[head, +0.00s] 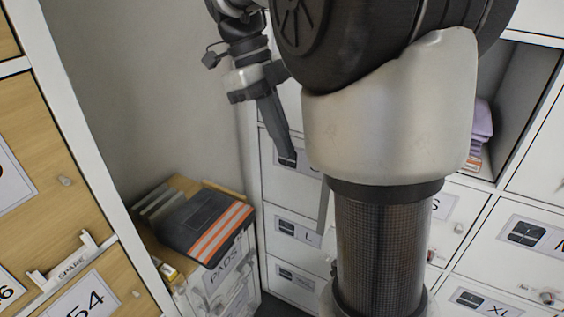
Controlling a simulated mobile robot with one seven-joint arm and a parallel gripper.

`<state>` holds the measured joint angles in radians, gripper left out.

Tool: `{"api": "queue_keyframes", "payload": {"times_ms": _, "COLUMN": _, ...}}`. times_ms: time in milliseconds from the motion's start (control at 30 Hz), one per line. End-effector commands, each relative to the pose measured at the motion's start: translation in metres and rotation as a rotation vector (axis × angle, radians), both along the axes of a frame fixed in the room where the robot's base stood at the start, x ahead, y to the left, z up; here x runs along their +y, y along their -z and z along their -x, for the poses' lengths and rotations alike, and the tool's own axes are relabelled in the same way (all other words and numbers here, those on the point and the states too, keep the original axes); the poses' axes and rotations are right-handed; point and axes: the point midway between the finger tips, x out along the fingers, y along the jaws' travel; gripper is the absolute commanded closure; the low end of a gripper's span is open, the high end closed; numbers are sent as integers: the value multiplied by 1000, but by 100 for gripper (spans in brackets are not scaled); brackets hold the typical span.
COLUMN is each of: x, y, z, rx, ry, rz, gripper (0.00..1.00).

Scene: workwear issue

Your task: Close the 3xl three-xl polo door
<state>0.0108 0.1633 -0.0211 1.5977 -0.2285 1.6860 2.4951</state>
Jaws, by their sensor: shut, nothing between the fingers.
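My gripper (286,150) is shut and empty, its fingers pointing down in front of the white locker bank. It overlaps a white door (270,152) whose label is partly covered, so I cannot read its size. No label that I can read says 3XL, so I cannot tell which door is the three-xl polo one. An open compartment (508,100) at the upper right holds folded lilac garments (480,135). My arm hides much of the locker bank's middle.
A wooden-topped unit (180,188) with a dark folded garment with orange stripes (208,224) stands left of the lockers. Wooden doors, one marked SPARE (70,262), stand at the far left.

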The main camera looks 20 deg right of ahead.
Motion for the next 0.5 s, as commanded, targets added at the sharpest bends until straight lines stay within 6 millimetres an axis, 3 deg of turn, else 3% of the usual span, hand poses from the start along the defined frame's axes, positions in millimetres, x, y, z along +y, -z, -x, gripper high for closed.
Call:
{"api": "queue_keyframes", "payload": {"times_ms": 400, "x": -18, "y": 76, "z": 26, "rx": 3, "ry": -3, "rz": -2, "gripper": 100}}
{"api": "queue_keyframes", "payload": {"times_ms": 500, "x": -24, "y": 87, "z": 34, "rx": -1, "ry": -2, "rz": -2, "gripper": 100}}
